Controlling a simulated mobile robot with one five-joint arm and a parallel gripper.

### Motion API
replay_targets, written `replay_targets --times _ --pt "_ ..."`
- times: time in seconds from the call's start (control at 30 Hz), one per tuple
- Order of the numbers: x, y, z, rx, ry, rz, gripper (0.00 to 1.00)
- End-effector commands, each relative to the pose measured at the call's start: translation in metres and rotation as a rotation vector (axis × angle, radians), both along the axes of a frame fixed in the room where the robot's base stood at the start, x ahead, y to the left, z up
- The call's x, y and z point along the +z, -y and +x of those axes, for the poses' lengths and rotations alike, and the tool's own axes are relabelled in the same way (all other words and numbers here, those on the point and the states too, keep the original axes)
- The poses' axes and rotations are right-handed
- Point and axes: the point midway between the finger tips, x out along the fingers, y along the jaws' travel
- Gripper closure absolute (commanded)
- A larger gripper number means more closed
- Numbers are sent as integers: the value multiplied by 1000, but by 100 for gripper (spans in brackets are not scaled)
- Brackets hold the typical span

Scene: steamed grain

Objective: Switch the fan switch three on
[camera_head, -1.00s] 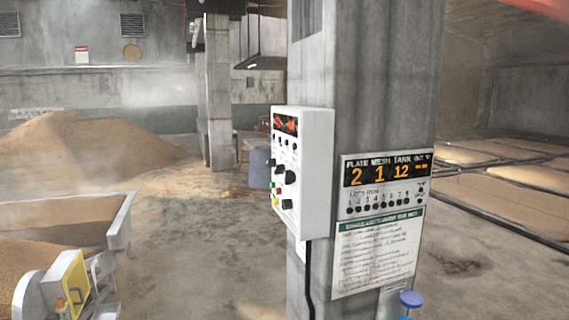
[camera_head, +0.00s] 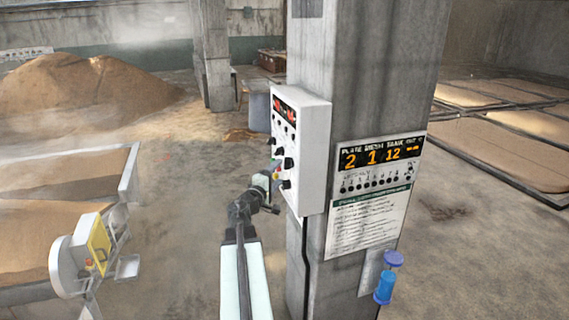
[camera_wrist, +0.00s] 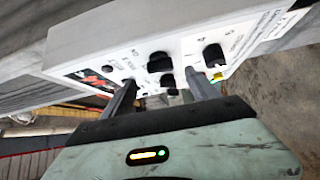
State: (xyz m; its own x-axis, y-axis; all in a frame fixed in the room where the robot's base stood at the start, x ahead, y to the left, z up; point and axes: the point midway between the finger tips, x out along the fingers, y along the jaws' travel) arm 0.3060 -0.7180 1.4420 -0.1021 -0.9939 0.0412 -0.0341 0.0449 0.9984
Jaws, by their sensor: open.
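The white control box (camera_head: 312,150) is fixed to the concrete pillar. Its front panel faces left and carries black knobs and small coloured switches. I cannot tell which of them is fan switch three. My gripper (camera_head: 275,172) is at the lower part of this panel. In the wrist view my gripper (camera_wrist: 160,92) is open, its two fingers pointing at the panel of the control box (camera_wrist: 150,45). A black knob (camera_wrist: 160,62) shows between the fingers, and another black knob (camera_wrist: 213,55) is to the right. A yellow-green piece (camera_wrist: 217,77) is beside the right finger. Contact cannot be told.
The concrete pillar (camera_head: 375,60) stands right behind the box, with a display panel (camera_head: 380,160) and a notice sheet (camera_head: 368,222) on it. A blue-capped object (camera_head: 386,285) is low at right. Grain heaps (camera_head: 90,95) and a yellow-fronted machine (camera_head: 98,245) are at left. Floor between is open.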

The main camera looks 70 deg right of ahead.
Motion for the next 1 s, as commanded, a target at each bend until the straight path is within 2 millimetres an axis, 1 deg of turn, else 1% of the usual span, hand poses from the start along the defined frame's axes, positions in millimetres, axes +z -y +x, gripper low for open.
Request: replay_targets --times 0.03,0.3,0.4,0.6,0.63,0.83,0.87,0.9,1.0 --pt "1 10 0 -1 0 0 31" --pt "3 59 -4 -1 1 1 31" --pt "3 67 -6 -1 1 1 31" --pt "3 66 -6 0 1 1 31" --pt "3 66 -6 0 1 1 34" --pt "3 66 -6 0 1 1 89" --pt "3 66 -6 0 2 1 93" --pt "3 69 -5 1 2 1 93" --pt "2 67 -6 1 5 -4 93"
